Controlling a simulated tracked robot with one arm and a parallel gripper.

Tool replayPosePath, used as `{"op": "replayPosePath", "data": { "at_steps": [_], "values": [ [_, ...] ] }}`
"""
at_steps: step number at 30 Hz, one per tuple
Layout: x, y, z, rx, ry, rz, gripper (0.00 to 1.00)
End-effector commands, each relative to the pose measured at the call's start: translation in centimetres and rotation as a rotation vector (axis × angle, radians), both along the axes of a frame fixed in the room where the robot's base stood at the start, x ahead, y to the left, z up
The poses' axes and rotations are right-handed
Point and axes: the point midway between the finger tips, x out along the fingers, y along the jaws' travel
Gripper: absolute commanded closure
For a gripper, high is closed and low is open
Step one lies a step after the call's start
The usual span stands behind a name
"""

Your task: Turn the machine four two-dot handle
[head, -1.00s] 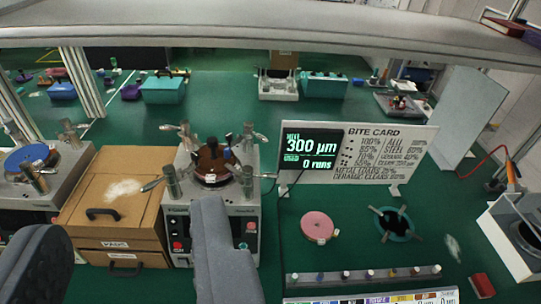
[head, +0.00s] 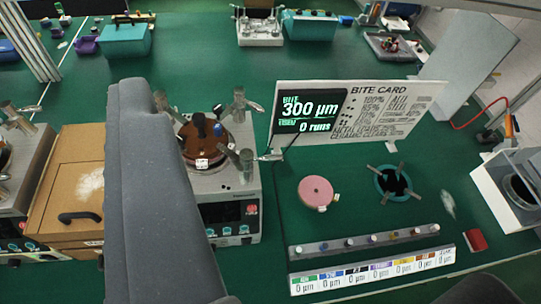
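A grey machine (head: 232,183) with a round brown plate (head: 198,148) on top stands left of centre in the head view. Metal posts with lever handles stand round its plate; one handle (head: 246,160) at the front right points right. I cannot read a machine number or tell which handle bears two dots. My gripper (head: 310,180) shows as a big grey finger, which hides the machine's left side, and a dark part at the bottom right edge. They stand wide apart with nothing seen held between them. I cannot tell that either touches a handle.
A wooden box (head: 80,185) with a black handle and part of another machine (head: 20,165) stand at left. The bite card board (head: 355,110) stands right of the machine. A pink disc (head: 317,192), a teal ring (head: 393,183) and a knob strip (head: 365,241) lie right.

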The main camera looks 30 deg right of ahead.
Motion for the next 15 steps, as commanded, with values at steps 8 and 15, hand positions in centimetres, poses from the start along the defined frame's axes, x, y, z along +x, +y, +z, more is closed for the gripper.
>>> {"op": "replayPosePath", "data": {
  "at_steps": [8,15],
  "values": [
    [5.4,-0.9,-4.2,0.190,0.183,0.023,0.63],
    [11.1,-3.1,-10.2,0.473,0.422,0.050,0.63]
  ]
}}
